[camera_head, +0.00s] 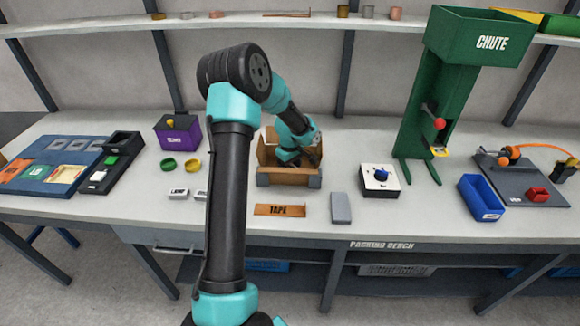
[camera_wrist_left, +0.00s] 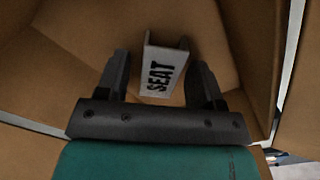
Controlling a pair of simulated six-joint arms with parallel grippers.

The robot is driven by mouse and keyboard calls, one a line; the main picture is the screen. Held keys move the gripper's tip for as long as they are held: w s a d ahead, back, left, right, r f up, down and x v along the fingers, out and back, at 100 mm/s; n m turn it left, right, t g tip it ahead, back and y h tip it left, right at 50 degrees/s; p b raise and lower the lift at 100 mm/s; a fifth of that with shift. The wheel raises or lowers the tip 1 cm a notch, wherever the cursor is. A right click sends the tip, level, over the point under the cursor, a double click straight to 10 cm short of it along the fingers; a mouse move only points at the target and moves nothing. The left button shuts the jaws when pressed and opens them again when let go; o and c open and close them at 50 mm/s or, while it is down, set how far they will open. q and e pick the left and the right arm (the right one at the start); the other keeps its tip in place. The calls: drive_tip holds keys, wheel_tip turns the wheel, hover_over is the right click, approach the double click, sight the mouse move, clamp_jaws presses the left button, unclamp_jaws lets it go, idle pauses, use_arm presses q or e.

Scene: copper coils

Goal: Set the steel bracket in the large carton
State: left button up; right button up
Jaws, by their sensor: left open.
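The carton (camera_head: 284,179) stands open near the middle of the bench, and its brown inner walls fill most of the left wrist view. A grey channel-shaped steel bracket (camera_wrist_left: 168,62), marked "SEAT", is inside the carton. My left gripper (camera_wrist_left: 160,66) reaches down into the carton with its fingers apart. The bracket lies between the two fingers, with a gap visible on each side. In the head view the carton walls and my arm hide the bracket and the fingertips. My right gripper is in neither view.
A "TAPE" strip (camera_head: 280,210) and a grey block (camera_head: 341,208) lie in front of the carton. A white dial box (camera_head: 379,180) and the green chute (camera_head: 425,110) stand to its right. Green (camera_head: 169,164) and yellow (camera_head: 193,165) rings lie left, near a purple box (camera_head: 178,133).

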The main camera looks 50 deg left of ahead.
sight(290, 166)
use_arm(q)
wheel_tip(290, 166, up, 12)
drive_tip(key=shift+r, duration=0.2)
idle(0.4)
drive_tip(key=shift+w, duration=0.1)
idle(0.4)
